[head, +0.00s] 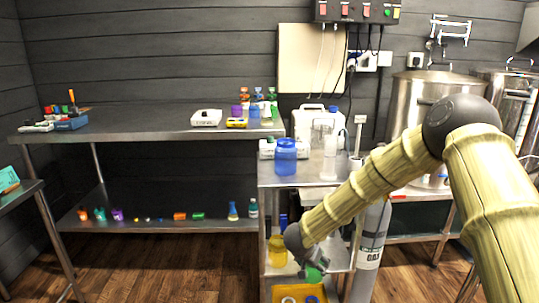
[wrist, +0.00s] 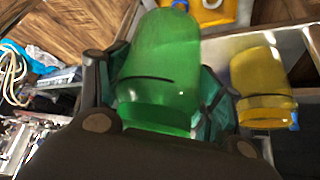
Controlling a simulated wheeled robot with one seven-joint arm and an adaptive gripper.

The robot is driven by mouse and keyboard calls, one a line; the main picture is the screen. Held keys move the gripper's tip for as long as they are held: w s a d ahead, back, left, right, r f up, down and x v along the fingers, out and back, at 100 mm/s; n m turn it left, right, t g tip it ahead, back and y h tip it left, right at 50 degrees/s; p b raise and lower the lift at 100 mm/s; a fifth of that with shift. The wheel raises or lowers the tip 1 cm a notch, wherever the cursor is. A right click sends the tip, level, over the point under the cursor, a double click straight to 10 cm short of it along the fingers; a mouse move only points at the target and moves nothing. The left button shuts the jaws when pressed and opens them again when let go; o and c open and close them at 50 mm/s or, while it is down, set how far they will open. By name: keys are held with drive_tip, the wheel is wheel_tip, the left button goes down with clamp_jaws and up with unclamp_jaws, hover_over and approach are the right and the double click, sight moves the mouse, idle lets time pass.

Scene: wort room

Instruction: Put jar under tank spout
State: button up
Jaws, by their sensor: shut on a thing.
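My gripper (head: 312,266) is low at the front of the steel cart, shut on a green translucent jar (wrist: 158,70). The wrist view shows the jar between the two fingers, with its rounded body away from the palm. In the head view only a small part of the green jar (head: 314,274) shows below the gripper. A large steel tank (head: 425,92) stands at the right, with a second tank (head: 513,95) beside it. My arm covers the lower part of the tank, and I cannot make out a spout clearly.
A yellow jar (head: 277,251) stands on the cart's middle shelf, close beside the held jar. A blue jar (head: 286,160) stands on the cart top. A yellow tray (head: 318,291) is below my gripper. A grey gas cylinder (head: 369,255) stands right of the cart.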

drive_tip(key=s+d+n+t+y, duration=0.15)
drive_tip(key=s+n+y, duration=0.25)
drive_tip(key=s+n, duration=0.45)
drive_tip(key=s+r+p, duration=0.6)
drive_tip(key=r+p, duration=0.3)
drive_tip(key=p, duration=0.3)
drive_tip(key=s+r+m+p, duration=0.1)
drive_tip(key=s+r+p, duration=0.6)
drive_tip(key=r+p, duration=0.3)
drive_tip(key=p, duration=0.2)
drive_tip(key=shift+d+r+p, duration=0.15)
drive_tip(key=shift+d+p, duration=0.05)
drive_tip(key=shift+p, duration=0.15)
drive_tip(key=shift+p+v, duration=0.75)
drive_tip(key=shift+v, duration=0.05)
drive_tip(key=shift+a, duration=0.1)
